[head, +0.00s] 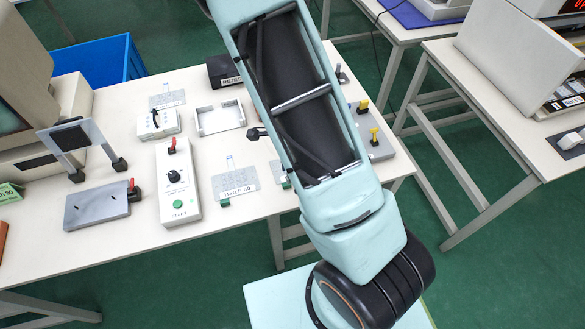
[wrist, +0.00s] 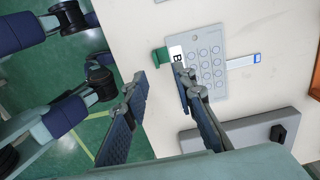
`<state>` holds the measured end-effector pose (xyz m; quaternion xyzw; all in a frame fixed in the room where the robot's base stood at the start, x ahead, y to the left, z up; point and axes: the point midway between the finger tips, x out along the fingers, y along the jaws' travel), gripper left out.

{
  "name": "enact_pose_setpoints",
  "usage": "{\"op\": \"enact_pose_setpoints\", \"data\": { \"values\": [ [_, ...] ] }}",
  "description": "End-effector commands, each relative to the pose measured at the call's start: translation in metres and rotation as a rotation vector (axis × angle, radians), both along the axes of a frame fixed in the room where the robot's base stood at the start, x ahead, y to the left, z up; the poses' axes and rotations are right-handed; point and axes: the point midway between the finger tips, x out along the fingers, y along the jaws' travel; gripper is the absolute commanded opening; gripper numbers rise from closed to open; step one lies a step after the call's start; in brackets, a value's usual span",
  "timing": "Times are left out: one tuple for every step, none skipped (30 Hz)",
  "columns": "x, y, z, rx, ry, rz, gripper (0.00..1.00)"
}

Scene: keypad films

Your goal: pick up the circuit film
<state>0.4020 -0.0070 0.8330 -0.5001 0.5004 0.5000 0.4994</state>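A circuit film (wrist: 211,50) lies flat on the table in the wrist view. It is a grey sheet with rings, a white label with a "B", a green tab (wrist: 161,55) at its left end and a blue-tipped tail. In the head view a partly visible film (head: 279,172) beside my arm seems to be the same one. Another film (head: 236,182), reading "Batch 50", lies left of it. My gripper (wrist: 160,72) is open, with the green tab between its fingertips in the picture. One finger covers part of the label; contact cannot be told. My arm hides the gripper in the head view.
A grey fixture (wrist: 235,135) lies close below the film in the wrist view. A white START control box (head: 178,185), an empty white tray (head: 219,117) and a third film (head: 167,98) are on the table (head: 240,212). The table's front edge is close to the green tab.

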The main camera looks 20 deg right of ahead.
Motion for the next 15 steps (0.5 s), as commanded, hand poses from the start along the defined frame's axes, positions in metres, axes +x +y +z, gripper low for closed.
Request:
{"op": "enact_pose_setpoints", "data": {
  "values": [
    [-0.001, 0.0, -0.005, 0.001, 0.002, -0.001, 0.25],
    [-0.001, 0.0, -0.007, 0.001, 0.001, -0.002, 0.25],
    [-0.001, -0.001, -0.009, 0.001, 0.001, -0.002, 0.25],
    [-0.001, -0.001, -0.011, 0.001, 0.001, -0.002, 0.25],
    [-0.001, -0.001, -0.013, 0.0, 0.001, -0.002, 0.25],
    [-0.002, -0.002, -0.018, 0.001, 0.002, -0.002, 0.25],
    [-0.003, -0.003, -0.023, 0.001, 0.003, -0.004, 0.25],
    [-0.004, -0.004, -0.028, 0.001, 0.004, -0.004, 0.25],
    [-0.005, -0.005, -0.034, 0.001, 0.003, -0.004, 0.25],
    [-0.006, -0.006, -0.038, 0.001, 0.003, -0.005, 0.25],
    [-0.006, -0.007, -0.043, 0.001, 0.003, -0.003, 0.25],
    [-0.005, -0.006, -0.048, 0.001, 0.002, -0.003, 0.25],
    [-0.005, -0.006, -0.052, 0.001, 0.001, -0.002, 0.25],
    [-0.005, -0.006, -0.054, 0.001, 0.001, -0.001, 0.25],
    [-0.005, -0.006, -0.057, 0.001, 0.001, -0.001, 0.25]
  ]
}}
